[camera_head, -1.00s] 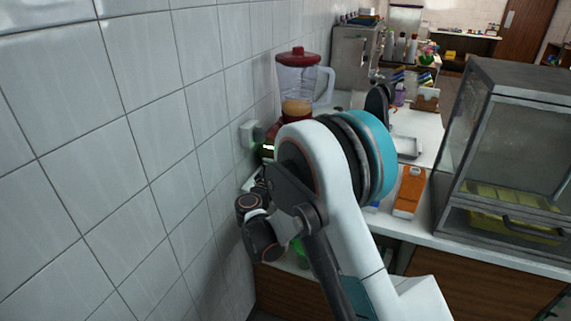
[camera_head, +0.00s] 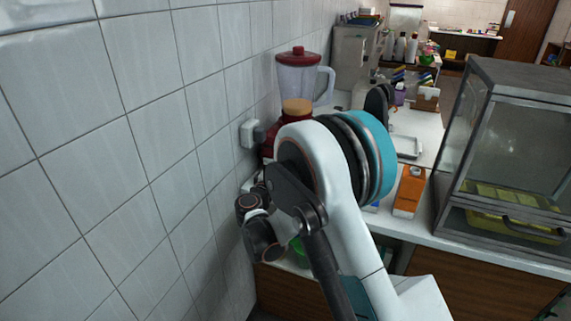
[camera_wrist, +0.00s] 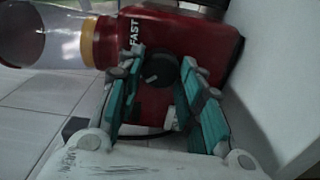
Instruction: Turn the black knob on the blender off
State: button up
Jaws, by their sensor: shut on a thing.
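The blender (camera_head: 298,75) stands against the tiled wall in the head view, with a red lid, a clear jar and a red base. In the wrist view its red base (camera_wrist: 195,35) fills the upper middle, with the word FAST printed on it. The black knob (camera_wrist: 160,70) is on the face of this base. My gripper (camera_wrist: 163,65) has its teal fingers on either side of the knob and is shut on it. In the head view my arm hides the gripper and the knob.
A wall socket with a plug (camera_head: 249,134) is left of the blender base. An orange carton (camera_head: 410,192) stands on the white counter to the right. A glass display case (camera_head: 515,150) is at the far right. The tiled wall is close on the left.

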jog(key=o, duration=1.1)
jog(key=shift+c, duration=0.2)
jog(key=v, duration=1.2)
